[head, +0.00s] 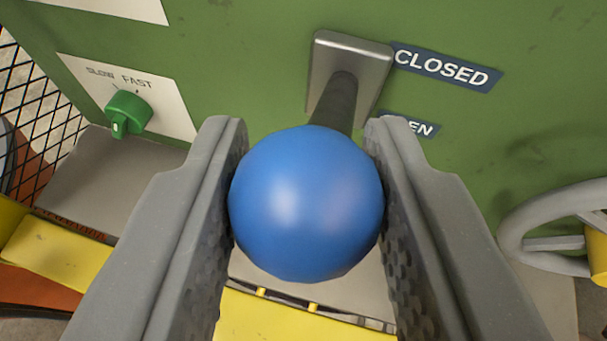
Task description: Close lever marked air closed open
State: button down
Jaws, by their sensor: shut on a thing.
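The lever has a blue ball knob (306,205) on a dark shaft (336,104). The shaft comes out of a grey metal mount (352,58) on the green machine panel. My gripper (306,190) is shut on the blue knob, one finger on its left side and one on its right. A CLOSED label (444,68) is to the right of the mount. Below it is a second label (410,124), partly hidden by my right finger, with "EN" showing. The shaft points down toward me from the mount, and the knob hides its near end.
A green SLOW/FAST knob (127,113) on a white plate is at left. A grey handwheel (550,232) is at right. Black mesh (45,100) stands at far left. A grey ledge and yellow edging (55,252) lie below the panel.

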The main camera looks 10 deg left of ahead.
jog(key=shift+r, duration=0.2)
jog(key=c, duration=1.1)
grip_release()
jog(key=shift+w, duration=0.1)
jog(key=shift+f, duration=0.1)
jog(key=v, duration=1.3)
jog(key=shift+s, duration=0.35)
